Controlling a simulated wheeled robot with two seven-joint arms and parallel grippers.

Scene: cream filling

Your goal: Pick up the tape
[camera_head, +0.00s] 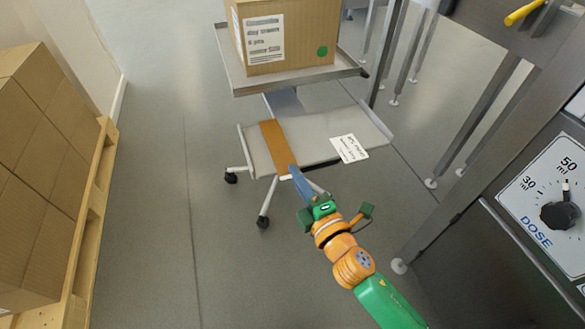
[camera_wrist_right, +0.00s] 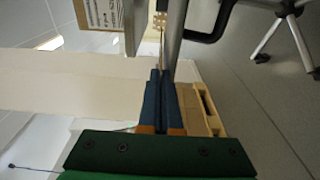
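The tape is a flat orange-brown strip (camera_head: 278,147) lying across the grey lower shelf (camera_head: 310,130) of a wheeled cart. Its front end comes over the shelf's front edge. My right gripper (camera_head: 294,170) reaches this end from the front, its blue fingers meeting the tape there. In the right wrist view the two fingers (camera_wrist_right: 162,75) are close together, with a thin brownish line, seemingly the tape edge-on, running ahead between them. The gripper looks shut on the tape's front end; the fingertips' contact is partly hidden. My left gripper is not in view.
A white label (camera_head: 349,148) lies on the lower shelf, right of the tape. A cardboard box (camera_head: 300,40) stands on the cart's upper tray (camera_head: 300,83). Stacked boxes (camera_head: 40,170) on a pallet are at left, a steel machine with a dose dial (camera_head: 562,210) at right. Floor between is clear.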

